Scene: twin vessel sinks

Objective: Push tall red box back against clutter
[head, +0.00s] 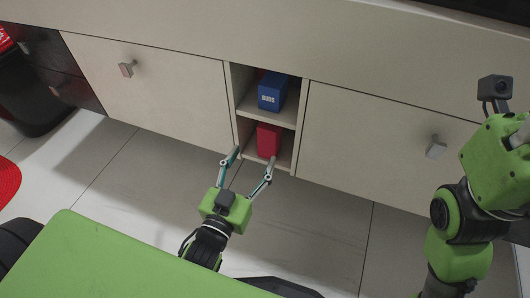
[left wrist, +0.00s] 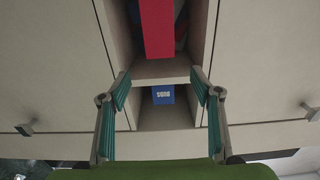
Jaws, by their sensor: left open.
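The tall red box (head: 268,140) stands in the lower compartment of the open cubby between two cabinet doors; in the left wrist view, which is upside down, it shows at the top (left wrist: 157,30). Reddish and bluish clutter (left wrist: 181,28) shows partly behind it and is mostly hidden. My left gripper (head: 251,160) is open and empty in front of the lower compartment, its fingers spread wide, with the box seen beyond them. It also shows in the left wrist view (left wrist: 160,75). My right arm is raised at the right edge, and its fingers are not clearly visible.
A blue box (head: 271,91) stands in the upper compartment, above the shelf board (head: 283,117). The cubby's side walls are narrow around the red box. Closed doors with knobs (head: 127,69) (head: 436,147) flank it. The tiled floor (head: 310,215) in front is clear.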

